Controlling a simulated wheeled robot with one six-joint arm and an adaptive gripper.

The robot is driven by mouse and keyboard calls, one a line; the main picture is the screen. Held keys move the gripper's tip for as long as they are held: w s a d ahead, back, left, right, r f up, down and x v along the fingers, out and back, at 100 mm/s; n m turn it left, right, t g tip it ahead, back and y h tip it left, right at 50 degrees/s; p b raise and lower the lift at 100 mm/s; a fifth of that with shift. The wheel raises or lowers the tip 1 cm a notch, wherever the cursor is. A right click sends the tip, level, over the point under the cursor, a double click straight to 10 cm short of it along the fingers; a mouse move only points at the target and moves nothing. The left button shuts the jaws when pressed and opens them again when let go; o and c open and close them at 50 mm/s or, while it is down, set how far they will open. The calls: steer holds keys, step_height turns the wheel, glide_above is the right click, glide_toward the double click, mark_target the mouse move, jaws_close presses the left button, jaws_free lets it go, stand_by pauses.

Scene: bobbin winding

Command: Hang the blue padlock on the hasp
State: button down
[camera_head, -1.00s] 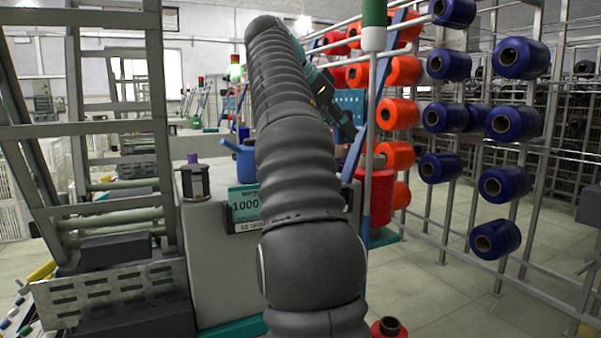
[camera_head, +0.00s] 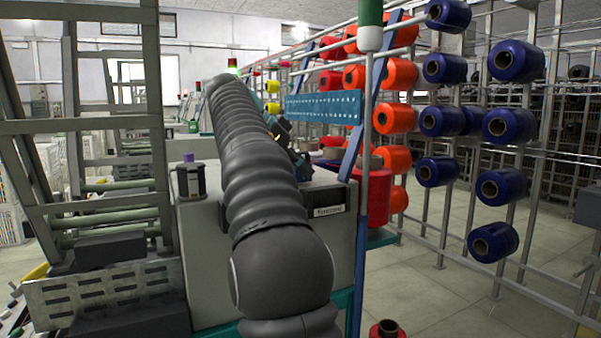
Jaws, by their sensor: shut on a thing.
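My gripper (camera_head: 298,158) shows only in part, as a small dark shape past the right side of my arm, above the top of the grey machine. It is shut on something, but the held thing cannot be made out. My thick black arm crosses the middle of the view and hides much of the area around it. I cannot pick out the blue padlock or the hasp in this view.
A grey machine housing (camera_head: 325,240) stands behind my arm, with a dark spool-like part (camera_head: 191,181) on its left top. A blue upright (camera_head: 364,130) and racks of red bobbins (camera_head: 394,117) and blue bobbins (camera_head: 507,125) stand to the right. A metal frame (camera_head: 160,120) stands left.

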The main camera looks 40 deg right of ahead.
steer(key=shift+f, duration=0.25)
steer(key=c, duration=1)
jaws_free()
steer(key=shift+r, duration=0.1)
steer(key=shift+r, duration=0.2)
steer(key=p+v, duration=0.2)
steer(key=v, duration=0.3)
steer(key=shift+a+r, duration=0.1)
steer(key=shift+r, duration=0.1)
steer(key=shift+v, duration=1)
steer(key=shift+a, duration=0.1)
